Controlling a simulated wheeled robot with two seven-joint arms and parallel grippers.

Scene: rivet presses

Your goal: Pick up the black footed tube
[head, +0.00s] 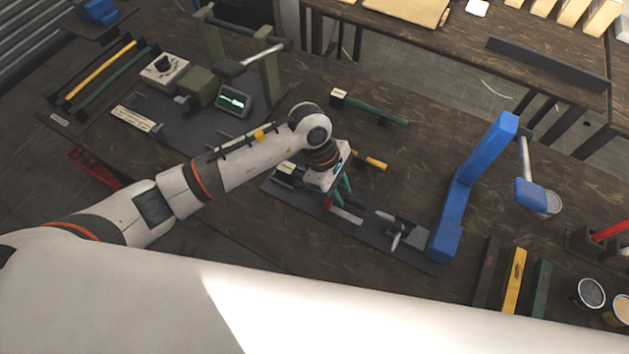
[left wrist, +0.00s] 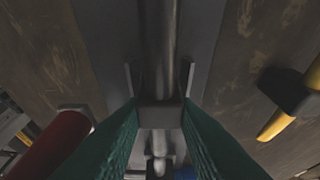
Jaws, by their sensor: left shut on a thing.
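My left gripper (head: 338,192) reaches down over the dark mat in the middle of the table in the head view. In the left wrist view its green fingers (left wrist: 160,100) close from both sides on a dark grey tube (left wrist: 160,45) with a squared block-like foot (left wrist: 160,115). I take this to be the black footed tube. It runs up the picture above the dark mat; its far end is cut off. In the head view the tube is mostly hidden by the gripper. My right gripper is not in view.
A blue press (head: 465,185) stands right of the mat (head: 415,260). A yellow-handled tool (head: 372,162) lies behind the gripper. A red cylinder (left wrist: 55,140) is close at left in the wrist view. Coloured bars (head: 514,280) and cans (head: 590,293) stand at front right.

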